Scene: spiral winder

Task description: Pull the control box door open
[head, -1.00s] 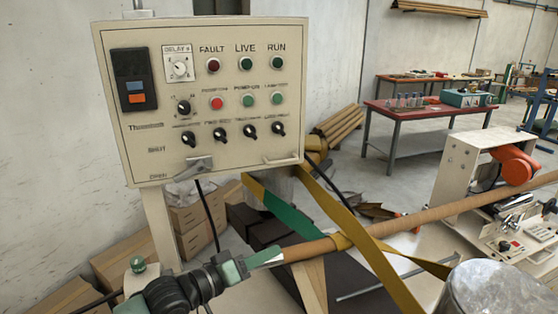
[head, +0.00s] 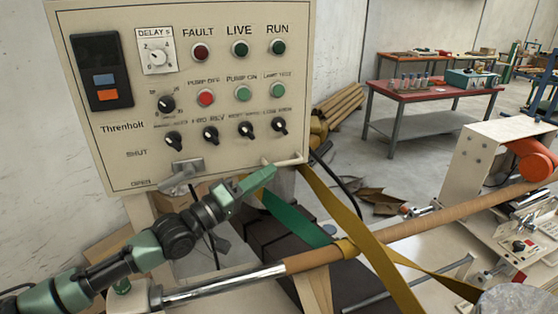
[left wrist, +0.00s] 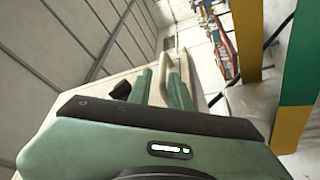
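The control box door (head: 130,130) is a beige panel with lamps, knobs and labels, and it looks closed. Its pale bar handle (head: 288,161) is at the lower right. A grey latch lever (head: 182,172) is at the lower left, slanting down toward the word OPEN. My left gripper (head: 262,180) is at the left end of the handle. In the left wrist view the green fingers (left wrist: 160,88) are apart, with part of the handle (left wrist: 187,70) between and beside them. Whether they touch it I cannot tell. My right gripper is not in view.
A brown tube (head: 440,223) on a metal shaft runs across in front of the box, with yellow and green straps (head: 345,222) crossing it. A winder unit (head: 500,160) stands at the right. A red-topped table (head: 430,95) is farther back.

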